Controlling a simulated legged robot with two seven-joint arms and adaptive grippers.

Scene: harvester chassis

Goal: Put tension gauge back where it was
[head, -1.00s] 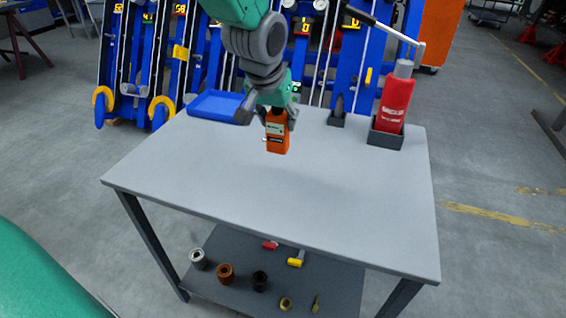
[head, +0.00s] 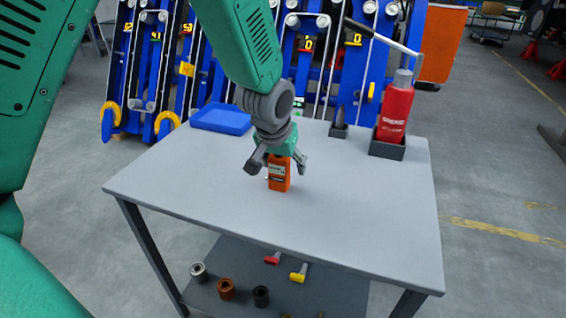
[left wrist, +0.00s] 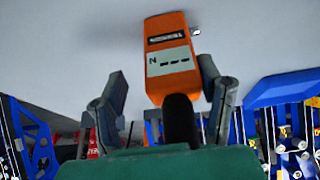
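The tension gauge (head: 279,175) is a small orange device with a grey display. It appears to stand upright on the grey table (head: 210,180), left of the middle. In the left wrist view the gauge (left wrist: 170,62) shows its display and a black end. My left gripper (head: 277,168) is above and around the gauge, with its fingers spread on either side. The wrist view shows a clear gap between the gauge and the left-hand finger; the other finger is close to it, and contact cannot be told. My right gripper is not in view.
A blue tray (head: 221,119) lies at the table's back left. A dark holder (head: 338,131) and a red grease bottle (head: 395,113) in a dark box stand at the back right. Sockets (head: 226,289) and small tools lie on the lower shelf. The table's front and right are clear.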

